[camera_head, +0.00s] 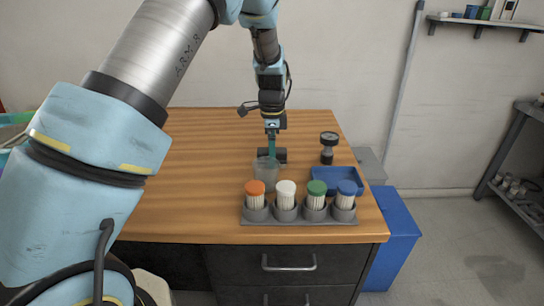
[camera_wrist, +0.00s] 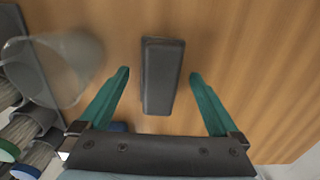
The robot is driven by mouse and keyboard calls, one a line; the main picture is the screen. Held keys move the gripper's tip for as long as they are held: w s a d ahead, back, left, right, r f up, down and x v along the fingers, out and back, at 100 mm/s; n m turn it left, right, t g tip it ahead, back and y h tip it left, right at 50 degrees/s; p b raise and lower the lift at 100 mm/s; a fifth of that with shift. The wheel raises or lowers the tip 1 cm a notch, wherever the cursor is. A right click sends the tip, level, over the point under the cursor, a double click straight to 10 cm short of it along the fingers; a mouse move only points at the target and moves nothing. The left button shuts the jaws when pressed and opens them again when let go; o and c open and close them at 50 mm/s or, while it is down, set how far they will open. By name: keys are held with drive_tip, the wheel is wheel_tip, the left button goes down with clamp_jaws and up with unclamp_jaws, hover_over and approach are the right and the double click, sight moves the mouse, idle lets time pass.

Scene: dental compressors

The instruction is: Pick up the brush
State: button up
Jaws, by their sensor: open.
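A dark, oblong block (camera_wrist: 163,75), probably the brush, lies on the wooden table in the wrist view; no bristles show. In the head view the dark block (camera_head: 279,155) is partly hidden behind my gripper and the clear cup. My gripper (camera_head: 271,150) points down over it. In the wrist view the teal fingers of my gripper (camera_wrist: 159,73) are open, one on each side of the block with a gap on both sides. The fingers do not appear to touch it.
A clear cup (camera_head: 265,173) stands close in front of my gripper. A grey rack (camera_head: 300,221) with orange, white, green and blue tops is at the front edge. A blue tray (camera_head: 336,181) and a dark round-topped object (camera_head: 328,146) are right. The table's left side is clear.

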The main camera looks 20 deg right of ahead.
drive_tip(key=c, duration=1.5)
